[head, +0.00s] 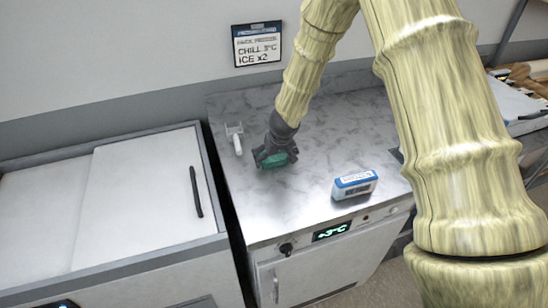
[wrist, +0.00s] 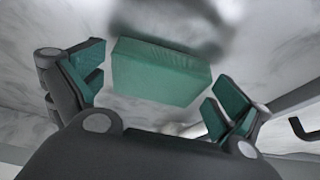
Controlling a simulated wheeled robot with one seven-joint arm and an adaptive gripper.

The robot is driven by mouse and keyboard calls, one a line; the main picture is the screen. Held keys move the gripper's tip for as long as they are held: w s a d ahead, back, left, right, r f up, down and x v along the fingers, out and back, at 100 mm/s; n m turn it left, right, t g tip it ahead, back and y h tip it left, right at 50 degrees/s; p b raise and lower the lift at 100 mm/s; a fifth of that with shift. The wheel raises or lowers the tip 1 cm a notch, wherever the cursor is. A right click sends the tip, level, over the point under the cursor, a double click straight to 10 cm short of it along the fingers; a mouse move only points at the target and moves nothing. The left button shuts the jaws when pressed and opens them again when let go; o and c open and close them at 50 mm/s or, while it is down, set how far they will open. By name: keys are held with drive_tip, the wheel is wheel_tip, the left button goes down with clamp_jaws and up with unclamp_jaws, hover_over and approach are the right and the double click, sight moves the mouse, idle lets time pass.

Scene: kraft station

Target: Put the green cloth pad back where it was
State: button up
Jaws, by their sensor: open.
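The green cloth pad (wrist: 160,72) is a flat green block in the wrist view, lying on the marbled metal counter between my fingers. My gripper (wrist: 158,95) is open, with one finger on each side of the pad and a visible gap to both. In the head view my gripper (head: 275,157) points down low over the counter, and part of the pad (head: 274,160) shows green under it. The rest of the pad is hidden by the gripper there.
A white scraper-like tool (head: 236,140) lies left of my gripper on the counter (head: 290,205). A blue and white box (head: 354,185) stands to the right. A wall sign (head: 257,44) reads "CHILL 3°C ICE x2". A white sliding-lid chest (head: 130,200) stands at left. The front-left counter is clear.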

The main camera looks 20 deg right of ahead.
drive_tip(key=shift+r, duration=0.1)
drive_tip(key=shift+s+r, duration=0.15)
drive_tip(key=shift+r, duration=0.35)
drive_tip(key=v, duration=1.1)
drive_tip(key=shift+s, duration=0.1)
